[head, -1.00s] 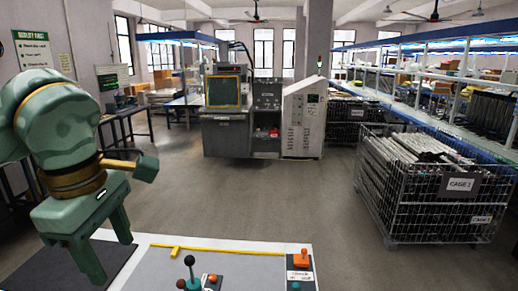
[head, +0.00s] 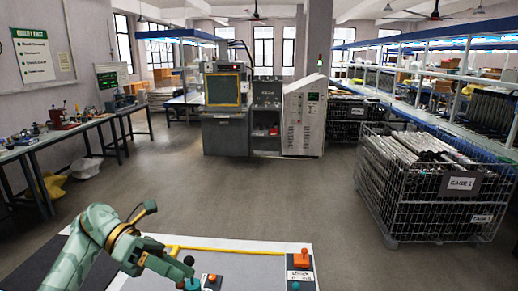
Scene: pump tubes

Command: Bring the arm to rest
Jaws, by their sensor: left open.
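My left gripper (head: 168,271) is low at the bottom left, over the near part of the light panel (head: 240,262). Its fingers point right and down and look open, with nothing seen between them. The fingers overlap the joystick (head: 189,260) in the picture, hiding its shaft; I cannot tell whether they touch it. My green left arm comes in from the bottom left corner. My right gripper is out of view.
The panel also bears a yellow bar (head: 225,250), an orange-red button (head: 212,278) and an orange control (head: 301,260). A wire cage (head: 430,200) of tubes stands right. Benches (head: 70,130) line the left wall. The middle floor is clear.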

